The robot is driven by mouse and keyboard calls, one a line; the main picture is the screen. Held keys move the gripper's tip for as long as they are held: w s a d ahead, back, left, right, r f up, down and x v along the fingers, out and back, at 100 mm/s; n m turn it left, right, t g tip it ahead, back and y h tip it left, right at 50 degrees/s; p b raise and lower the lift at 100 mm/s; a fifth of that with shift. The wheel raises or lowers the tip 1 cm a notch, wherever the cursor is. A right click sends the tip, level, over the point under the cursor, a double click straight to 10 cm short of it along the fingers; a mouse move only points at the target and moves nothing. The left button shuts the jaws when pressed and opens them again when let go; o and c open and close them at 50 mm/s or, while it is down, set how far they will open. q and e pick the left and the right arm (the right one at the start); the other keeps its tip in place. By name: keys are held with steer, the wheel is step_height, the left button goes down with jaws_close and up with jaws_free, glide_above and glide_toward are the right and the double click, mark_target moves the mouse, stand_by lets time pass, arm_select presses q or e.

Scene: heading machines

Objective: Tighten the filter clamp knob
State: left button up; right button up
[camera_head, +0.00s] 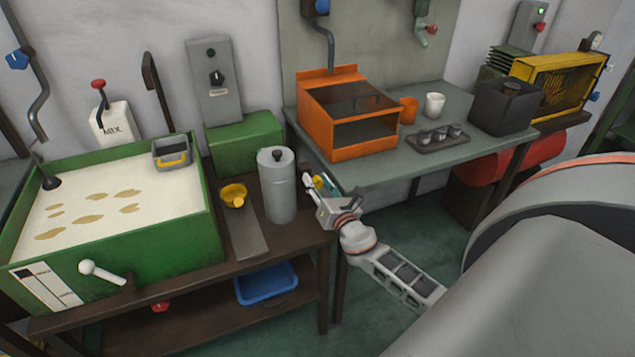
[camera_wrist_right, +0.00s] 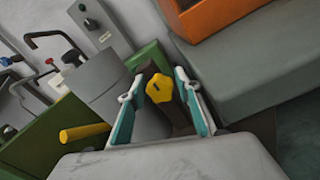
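The yellow lobed knob (camera_wrist_right: 159,88) lies between the fingers of my right gripper (camera_wrist_right: 163,98) in the wrist view. The fingers stand apart with teal inner pads, and a gap shows on each side of the knob. In the head view, the right gripper (camera_head: 317,189) is just right of the grey filter cylinder (camera_head: 278,190), which stands upright with a black top. A small bit of the yellow knob (camera_head: 318,182) shows there, partly hidden by the fingers. The cylinder fills the left of the wrist view (camera_wrist_right: 105,85), beside a yellow bar (camera_wrist_right: 84,132). My left gripper is not in view.
A green tank (camera_head: 150,258) and a yellow funnel-like cup (camera_head: 233,193) are left of the cylinder. An orange box (camera_head: 345,108) stands on the grey-green table (camera_head: 400,170), whose edge is close to my right gripper. Open floor lies below the arm.

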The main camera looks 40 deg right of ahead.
steer(key=v, duration=1.2)
steer(key=shift+a+f, duration=0.1)
steer(key=s+a+f+m+g+y, duration=0.3)
steer(key=s+a+f+m, duration=0.5)
steer(key=a+m, duration=0.3)
steer(key=s+a+f+m+g+y, duration=0.3)
steer(key=s+a+f+m+y, duration=0.1)
steer(key=s+a+f+m, duration=0.4)
steer(key=a+f+m, duration=0.2)
steer(key=a+m, duration=0.2)
steer(key=m, duration=0.1)
steer(key=shift+s+f+m+g, duration=0.25)
steer(key=shift+s+m+g, duration=0.05)
steer(key=shift+m, duration=0.1)
